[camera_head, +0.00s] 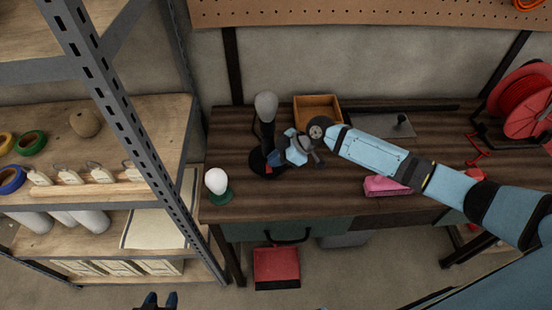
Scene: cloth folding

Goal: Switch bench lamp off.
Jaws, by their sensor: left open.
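The bench lamp (265,107), with a grey rounded head on a dark upright stem, stands on the dark wooden workbench (345,206). A small red patch shows at its dark base, and I cannot tell if it is the switch. My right arm reaches in from the right, and my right gripper (280,158) is at the lamp's base and lower stem. Its fingers are small and dark there, so contact and opening are unclear. My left gripper (158,300) is open and empty at the bottom edge, far from the lamp. I cannot tell whether the lamp is lit.
A white ball on a green base (217,182) stands at the bench's left front corner. A wooden box (317,108) is behind my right wrist. A pink item (387,186) lies under my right forearm. Red reel (527,104) at right; metal shelving (150,158) at left.

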